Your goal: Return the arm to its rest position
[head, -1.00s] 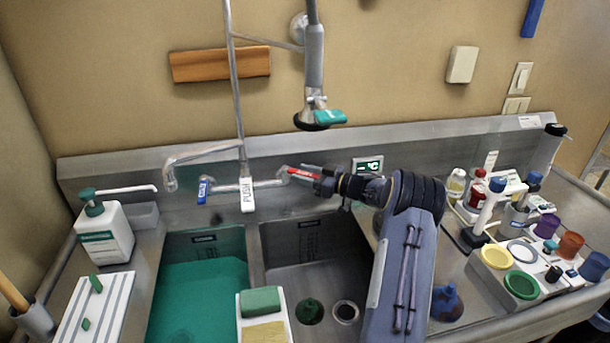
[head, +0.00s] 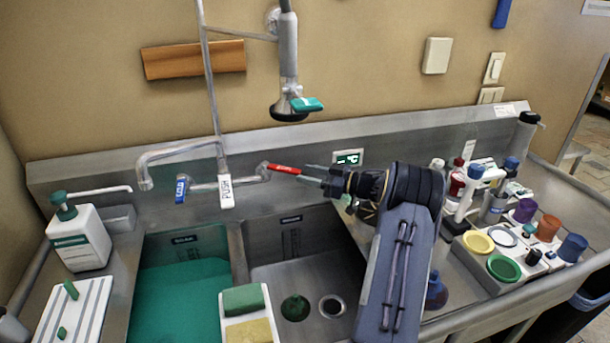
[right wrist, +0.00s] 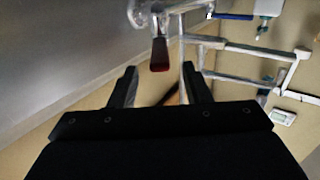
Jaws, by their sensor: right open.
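My right arm reaches in from the lower right of the head view, over the right side of the sink. Its gripper (head: 313,173) is near the red-handled tap lever (head: 284,169) on the back wall of the sink. In the right wrist view the two fingers (right wrist: 160,85) stand apart with nothing between them. The red lever (right wrist: 160,55) is ahead of the fingertips there, with a visible gap. My left gripper is not in view.
The faucet (head: 180,150) and hanging sprayer (head: 288,70) stand behind the basins. A green-filled basin (head: 180,295) is at left, a soap bottle (head: 78,238) beside it. Bottles and coloured cups (head: 505,268) crowd the right counter. A sponge holder (head: 250,312) is in front.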

